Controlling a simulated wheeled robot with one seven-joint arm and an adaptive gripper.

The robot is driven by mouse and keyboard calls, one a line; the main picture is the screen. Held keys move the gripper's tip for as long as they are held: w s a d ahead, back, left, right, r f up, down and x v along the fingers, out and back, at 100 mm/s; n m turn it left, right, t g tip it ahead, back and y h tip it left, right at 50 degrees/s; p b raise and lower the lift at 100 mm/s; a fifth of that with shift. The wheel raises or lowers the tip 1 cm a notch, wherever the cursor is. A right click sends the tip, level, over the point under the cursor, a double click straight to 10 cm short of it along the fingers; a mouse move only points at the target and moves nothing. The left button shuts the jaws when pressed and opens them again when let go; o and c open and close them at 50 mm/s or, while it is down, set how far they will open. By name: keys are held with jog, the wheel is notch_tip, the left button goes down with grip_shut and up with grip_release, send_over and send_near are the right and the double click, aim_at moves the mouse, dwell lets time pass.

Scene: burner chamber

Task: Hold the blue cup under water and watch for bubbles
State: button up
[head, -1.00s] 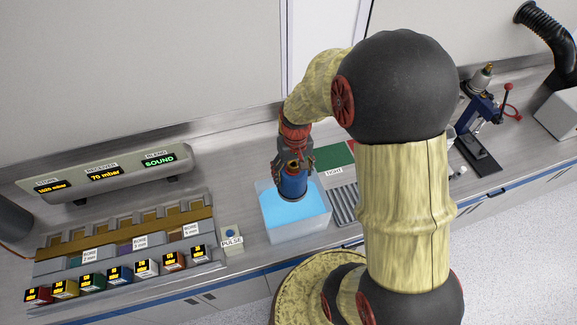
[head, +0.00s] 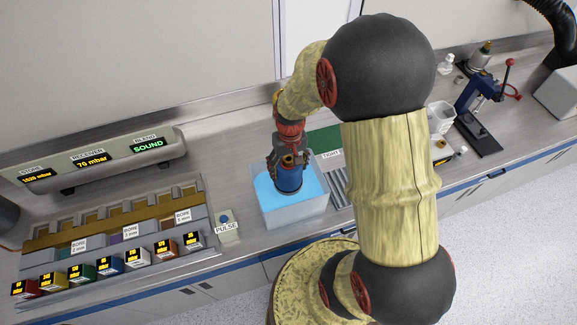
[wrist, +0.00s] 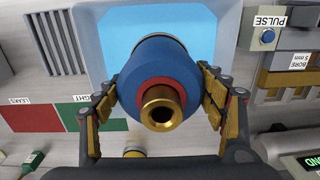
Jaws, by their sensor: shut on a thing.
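The blue cup (head: 289,180) is upright in my gripper (head: 287,160), over the water tank (head: 292,213) in the head view. Its lower end is at or in the bright blue water; I cannot tell how deep. In the wrist view the cup (wrist: 162,70) shows from above, with a red ring and a brass neck (wrist: 161,108). The fingers of my gripper (wrist: 160,105) are closed on its two sides. The tank's water (wrist: 205,25) lies beyond the cup. I see no bubbles, but the cup hides part of the water.
A green pad (head: 324,140) marked TIGHT and a slotted grate (head: 338,187) lie right of the tank. The PULSE button (head: 225,218) is to its left. A rack with several coloured blocks (head: 110,265) stands further left. A readout panel (head: 92,160) shows 70 mbar and SOUND.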

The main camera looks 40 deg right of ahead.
notch_tip(320, 180, down, 12)
jog(key=b, duration=0.7)
jog(key=shift+r+b, duration=0.25)
jog(key=shift+b, duration=0.05)
jog(key=shift+w, duration=0.1)
dwell(3.0)
jog(key=shift+r+p, duration=6.35)
jog(key=shift+r, duration=2.95)
